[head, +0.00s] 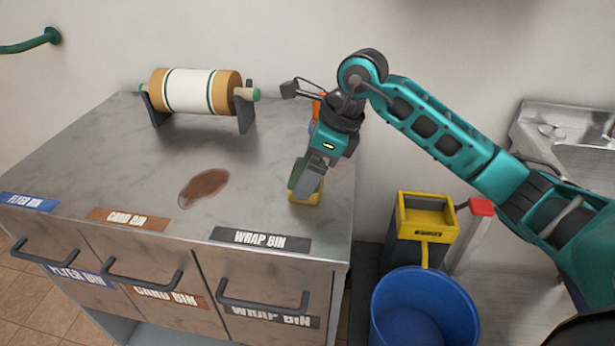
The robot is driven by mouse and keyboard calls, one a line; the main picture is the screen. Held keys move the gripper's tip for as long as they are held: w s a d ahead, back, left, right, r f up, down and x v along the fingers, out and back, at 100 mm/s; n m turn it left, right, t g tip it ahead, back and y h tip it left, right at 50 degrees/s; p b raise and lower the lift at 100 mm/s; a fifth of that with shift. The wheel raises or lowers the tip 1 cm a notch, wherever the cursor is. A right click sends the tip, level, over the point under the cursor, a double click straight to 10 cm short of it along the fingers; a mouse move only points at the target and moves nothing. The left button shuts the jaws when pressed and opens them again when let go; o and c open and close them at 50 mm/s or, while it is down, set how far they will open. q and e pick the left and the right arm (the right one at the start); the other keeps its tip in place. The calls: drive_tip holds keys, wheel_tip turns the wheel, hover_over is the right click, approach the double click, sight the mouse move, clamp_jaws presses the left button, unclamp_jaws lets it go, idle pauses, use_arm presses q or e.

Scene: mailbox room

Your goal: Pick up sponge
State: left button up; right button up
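The sponge (312,198), yellow with a green part, is on the grey countertop near its right end, above the wrap bin label. My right gripper (306,190) points down at it from above. A grey finger covers part of the sponge's front, with yellow and green showing around it. The far finger is hidden, so I cannot tell whether the fingers are closed on the sponge. My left gripper is not in view.
A brown stain (203,187) lies mid-counter. A paper roll on a stand (195,92) is at the back. An orange object (316,108) is partly hidden behind my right arm. A yellow box (427,215) and blue bucket (424,305) stand right of the counter.

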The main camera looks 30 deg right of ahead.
drive_tip(key=shift+r, duration=0.15)
drive_tip(key=shift+r, duration=0.25)
use_arm(q)
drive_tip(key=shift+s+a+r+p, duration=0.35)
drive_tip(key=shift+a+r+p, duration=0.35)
drive_tip(key=shift+p, duration=0.9)
use_arm(e)
wheel_tip(320, 180, up, 19)
drive_tip(key=shift+r, duration=0.15)
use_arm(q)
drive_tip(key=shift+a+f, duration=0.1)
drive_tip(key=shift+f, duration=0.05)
